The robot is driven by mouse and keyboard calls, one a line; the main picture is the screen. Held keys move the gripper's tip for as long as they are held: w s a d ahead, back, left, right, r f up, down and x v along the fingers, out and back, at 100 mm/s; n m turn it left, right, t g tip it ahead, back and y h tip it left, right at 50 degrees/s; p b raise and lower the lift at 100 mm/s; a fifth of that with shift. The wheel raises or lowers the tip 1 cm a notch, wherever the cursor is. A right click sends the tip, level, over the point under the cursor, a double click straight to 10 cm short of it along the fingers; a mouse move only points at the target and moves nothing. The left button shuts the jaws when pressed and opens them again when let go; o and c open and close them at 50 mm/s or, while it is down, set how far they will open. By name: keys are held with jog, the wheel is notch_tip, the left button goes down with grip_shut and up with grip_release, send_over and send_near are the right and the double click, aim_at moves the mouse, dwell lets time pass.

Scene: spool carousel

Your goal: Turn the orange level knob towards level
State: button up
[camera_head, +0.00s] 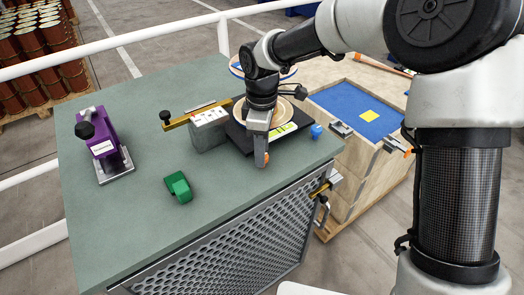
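The orange level knob (267,157) shows only as a small orange patch beside the fingertip, at the front corner of the black base plate (238,134). My gripper (261,160) points down at it, and the finger hides most of the knob. From this side the fingers overlap, so I cannot tell whether they are open or grip the knob. A pale round disc (290,112) sits on the plate, partly behind my wrist. A yellow-green level vial (284,130) lies to the right of the finger. A blue knob (316,131) is at the plate's right corner.
A grey block with a yellow bar (208,124) stands close left of my gripper. A purple clamp-like device (98,140) and a green block (178,187) are on the green bench top (130,220). A wooden crate with a blue inside (345,105) stands right of the bench.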

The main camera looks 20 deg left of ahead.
jog(key=shift+f, duration=0.25)
jog(key=c, duration=0.8)
